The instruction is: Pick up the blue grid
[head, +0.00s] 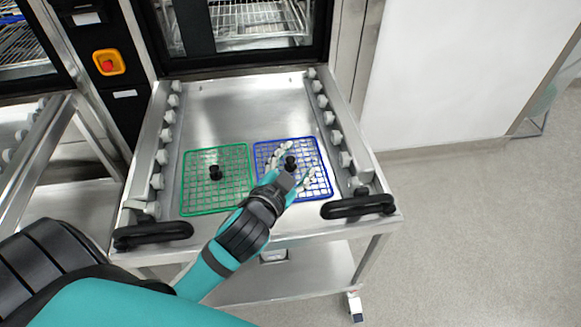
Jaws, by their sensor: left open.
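The blue grid (316,153) lies flat on the right half of the steel trolley top (240,105). A black knob (290,162) stands up from its middle. My left gripper (297,163) is open over the blue grid, with its fingers on either side of the knob. I cannot tell whether the fingers touch the knob. My gripper and wrist hide the grid's lower left part. My right gripper is not in view.
A green grid (232,178) with a black knob lies just left of the blue one. Rollers line both trolley sides, and black handles (358,206) stand at the front corners. A washer (240,25) stands behind. Open floor (470,230) is at right.

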